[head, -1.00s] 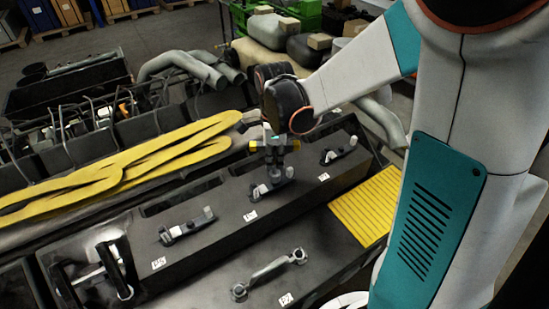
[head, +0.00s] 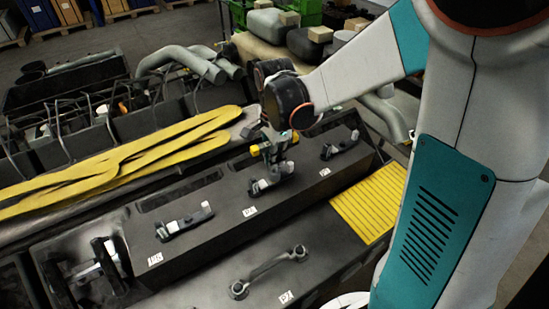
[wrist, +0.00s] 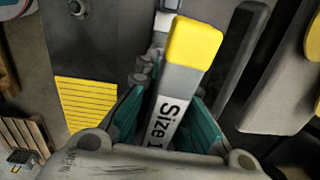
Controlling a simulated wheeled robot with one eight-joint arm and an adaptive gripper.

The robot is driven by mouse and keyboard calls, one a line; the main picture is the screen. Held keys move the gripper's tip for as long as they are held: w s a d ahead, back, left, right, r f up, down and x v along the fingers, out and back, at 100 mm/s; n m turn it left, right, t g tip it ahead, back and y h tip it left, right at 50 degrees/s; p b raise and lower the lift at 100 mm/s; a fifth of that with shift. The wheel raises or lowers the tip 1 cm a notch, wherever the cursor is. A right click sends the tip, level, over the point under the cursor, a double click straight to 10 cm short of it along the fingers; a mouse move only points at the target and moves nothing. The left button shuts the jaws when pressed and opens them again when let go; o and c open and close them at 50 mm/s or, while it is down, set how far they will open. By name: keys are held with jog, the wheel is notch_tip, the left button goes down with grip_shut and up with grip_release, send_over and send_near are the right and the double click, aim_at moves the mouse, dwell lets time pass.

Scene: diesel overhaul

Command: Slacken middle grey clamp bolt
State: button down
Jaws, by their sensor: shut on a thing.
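The middle grey clamp (head: 268,183) sits on the dark bench block, between a left clamp (head: 186,222) and a right clamp (head: 340,147). My gripper (head: 275,147) is directly above the middle clamp. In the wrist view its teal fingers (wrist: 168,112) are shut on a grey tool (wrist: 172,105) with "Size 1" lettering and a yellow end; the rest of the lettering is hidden. The tool's yellow ends show on both sides of my gripper in the head view. The bolt is hidden under the gripper and tool, so I cannot tell whether the tool is seated on it.
White labels stand before the clamps. A grey link bar (head: 270,272) lies on the lower ledge in front. A yellow ribbed mat (head: 370,203) is at the right. Long yellow strips (head: 130,160) lie behind left, with grey pipes (head: 185,62) further back.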

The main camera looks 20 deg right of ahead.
jog(key=n, duration=0.4)
jog(key=shift+b, duration=0.3)
jog(key=n, duration=0.5)
jog(key=shift+b, duration=0.35)
jog(key=n, duration=0.3)
jog(key=shift+n, duration=0.3)
jog(key=n+b, duration=0.1)
jog(key=n, duration=0.3)
jog(key=shift+n, duration=0.3)
jog(key=c, duration=2.4)
grip_release()
jog(key=shift+r, duration=0.1)
jog(key=shift+r, duration=0.1)
jog(key=shift+r+p, duration=1.15)
jog(key=shift+r, duration=0.5)
jog(key=shift+r, duration=0.1)
